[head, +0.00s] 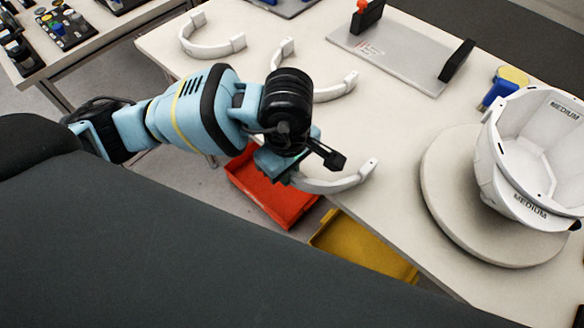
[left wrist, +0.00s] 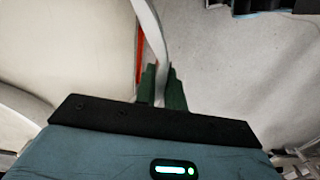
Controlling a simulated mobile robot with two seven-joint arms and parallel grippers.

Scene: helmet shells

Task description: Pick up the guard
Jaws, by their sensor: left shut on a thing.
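My left gripper (head: 290,176) is shut on this guard. In the left wrist view, the white strip of the guard (left wrist: 151,35) runs down between the two green fingers (left wrist: 161,88). I cannot tell whether the guard touches the table. Two more white guards lie farther back, one at the far left (head: 212,50) and one (head: 338,90) partly hidden behind my wrist. My right gripper is not in view.
A white helmet shell (head: 500,165) marked MEDIUM sits on a round turntable (head: 450,200) at the right. A grey fixture plate (head: 385,55) with black end blocks is at the back. Red (head: 265,195) and yellow (head: 375,258) bins stand below the table edge.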

